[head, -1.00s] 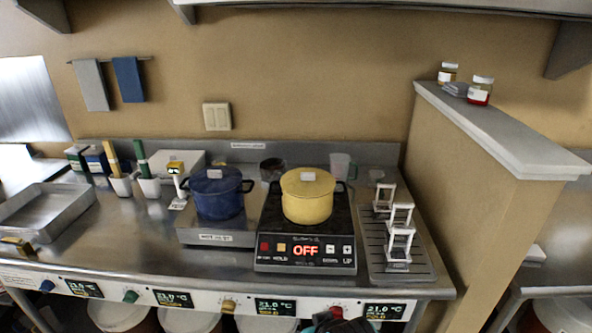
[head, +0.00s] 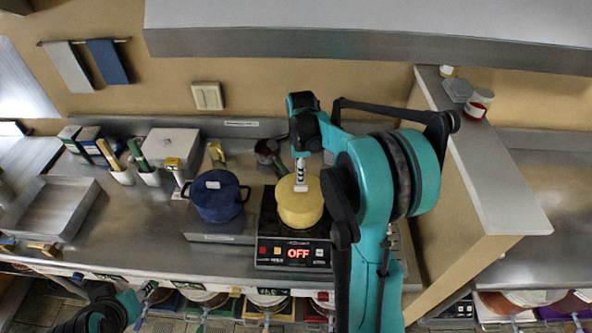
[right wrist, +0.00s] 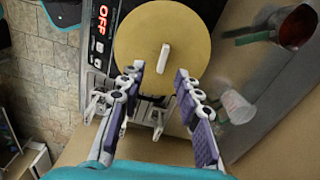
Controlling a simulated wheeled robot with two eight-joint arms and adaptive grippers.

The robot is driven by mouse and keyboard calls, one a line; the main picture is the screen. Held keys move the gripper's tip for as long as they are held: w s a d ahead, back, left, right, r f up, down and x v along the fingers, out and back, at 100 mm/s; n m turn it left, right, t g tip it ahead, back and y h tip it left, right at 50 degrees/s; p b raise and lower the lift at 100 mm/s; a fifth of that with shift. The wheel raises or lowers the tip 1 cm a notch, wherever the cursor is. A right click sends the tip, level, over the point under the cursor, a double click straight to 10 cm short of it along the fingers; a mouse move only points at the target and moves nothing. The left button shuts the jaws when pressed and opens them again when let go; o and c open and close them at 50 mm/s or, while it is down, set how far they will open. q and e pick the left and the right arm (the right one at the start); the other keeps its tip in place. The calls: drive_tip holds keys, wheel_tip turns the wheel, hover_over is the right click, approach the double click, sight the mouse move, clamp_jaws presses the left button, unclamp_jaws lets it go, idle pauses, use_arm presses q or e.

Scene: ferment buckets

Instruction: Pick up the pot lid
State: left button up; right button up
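The yellow pot (head: 298,217) stands on the black hot plate with its yellow lid (head: 286,195) on top. In the right wrist view the lid (right wrist: 140,35) is a round disc with a pale upright handle (right wrist: 164,57). My right gripper (right wrist: 156,73) is open, its two fingertips on either side of the handle, with gaps showing. In the head view my right gripper (head: 300,184) points down at the lid, partly behind my arm. A blue lidded pot (head: 216,205) stands to its left. My left arm shows at the bottom left; its gripper state is unclear.
The hot plate's panel (head: 290,254) reads OFF. A wall ledge (head: 490,170) rises right of the counter, and a shelf (head: 370,40) hangs above. A red-filled cup (right wrist: 297,27) and a clear cup (right wrist: 237,107) stand near the lid. A metal tray (head: 50,207) is at left.

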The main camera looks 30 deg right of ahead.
sight(301, 186)
drive_tip(key=shift+w+d+r, duration=0.1)
drive_tip(key=shift+d+r, duration=0.05)
drive_tip(key=shift+f+m, duration=0.3)
drive_tip(key=f, duration=0.7)
drive_tip(key=shift+w+d+f, duration=0.1)
drive_tip(key=shift+w+d, duration=0.05)
drive_tip(key=shift+d, duration=0.1)
clamp_jaws()
